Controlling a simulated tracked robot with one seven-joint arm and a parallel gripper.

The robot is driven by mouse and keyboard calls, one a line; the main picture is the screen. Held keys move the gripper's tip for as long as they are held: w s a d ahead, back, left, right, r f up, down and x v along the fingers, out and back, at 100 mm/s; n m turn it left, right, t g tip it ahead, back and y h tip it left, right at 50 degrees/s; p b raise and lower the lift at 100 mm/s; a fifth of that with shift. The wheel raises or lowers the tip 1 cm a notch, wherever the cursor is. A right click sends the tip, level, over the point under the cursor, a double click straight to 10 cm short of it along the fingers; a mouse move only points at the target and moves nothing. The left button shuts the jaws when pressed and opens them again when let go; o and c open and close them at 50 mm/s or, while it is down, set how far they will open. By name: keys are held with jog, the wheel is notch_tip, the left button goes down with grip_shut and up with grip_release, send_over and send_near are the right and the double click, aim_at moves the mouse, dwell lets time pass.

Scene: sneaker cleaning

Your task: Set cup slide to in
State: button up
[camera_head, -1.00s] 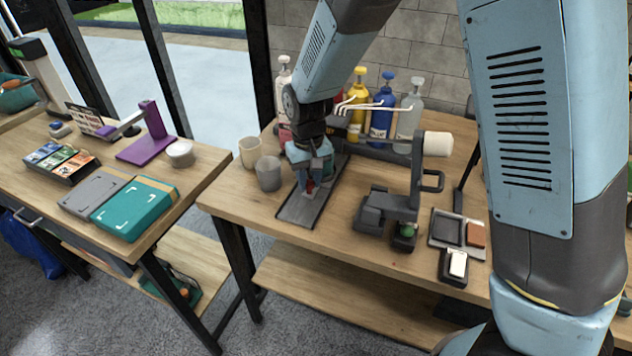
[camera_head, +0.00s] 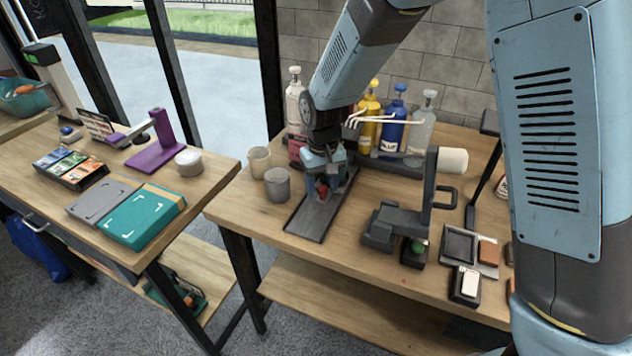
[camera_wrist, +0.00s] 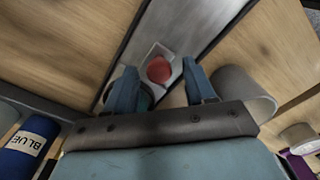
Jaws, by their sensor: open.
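The cup slide is a dark grey flat rail (camera_head: 309,218) on the middle table. In the wrist view the rail (camera_wrist: 185,22) runs away between wood surfaces, with a small light plate and a round red knob (camera_wrist: 159,69) on it. My gripper (camera_head: 323,188) is low over the rail's middle part. In the wrist view my gripper (camera_wrist: 157,68) is open, one blue finger on each side of the red knob. I cannot tell whether either finger touches the knob. A dark round part shows partly behind the left finger. The fingers hide part of the carriage.
A grey cup (camera_head: 277,185) and a beige cup (camera_head: 259,162) stand left of the rail. Pump bottles, one blue (camera_head: 392,125), stand behind. A dark press-like stand (camera_head: 385,228) is to the right, with a tray (camera_head: 459,243) beyond. Bare wood lies right of the rail.

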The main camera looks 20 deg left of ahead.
notch_tip(320, 180, up, 14)
jog(key=shift+f, duration=0.15)
dwell(0.6)
jog(key=shift+c, duration=0.2)
jog(key=s+d+f+t+y, duration=0.1)
jog(key=s+d+t+y, duration=0.2)
jog(key=s+d+t, duration=0.15)
jog(key=shift+g, duration=0.45)
jog(key=x, duration=1.4)
jog(key=shift+s+a, duration=0.2)
grip_shut()
